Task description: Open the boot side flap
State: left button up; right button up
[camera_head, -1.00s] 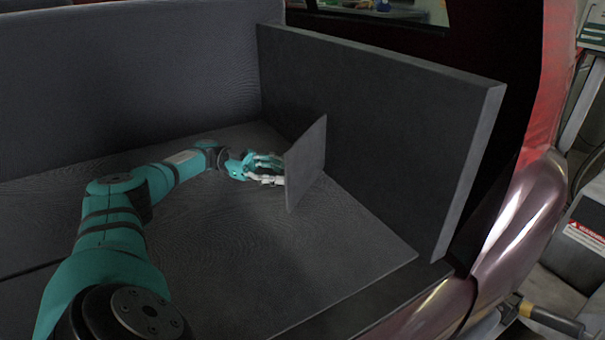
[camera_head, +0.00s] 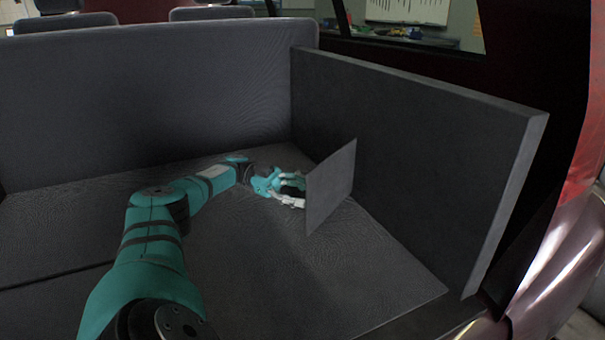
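The boot side flap (camera_head: 331,187) is a small dark grey panel. It stands swung out from the thick grey boot side wall (camera_head: 405,150), at an angle to it. My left gripper (camera_head: 291,190) is behind the flap, on its left side, with its white and teal fingers close to the flap's left edge. Whether the fingers touch the flap I cannot tell. The fingers look spread, with a gap between them and nothing seen in it; the fingertips are partly hidden by the flap. My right gripper is not in view.
The grey boot floor (camera_head: 290,280) is bare and clear around my arm. The seat back (camera_head: 150,90) closes the far side. The side wall bounds the right, with the red car body (camera_head: 560,270) beyond it.

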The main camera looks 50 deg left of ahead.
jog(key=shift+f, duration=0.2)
pick_arm(q)
notch_tip(320, 180, up, 10)
jog(key=shift+r, duration=0.1)
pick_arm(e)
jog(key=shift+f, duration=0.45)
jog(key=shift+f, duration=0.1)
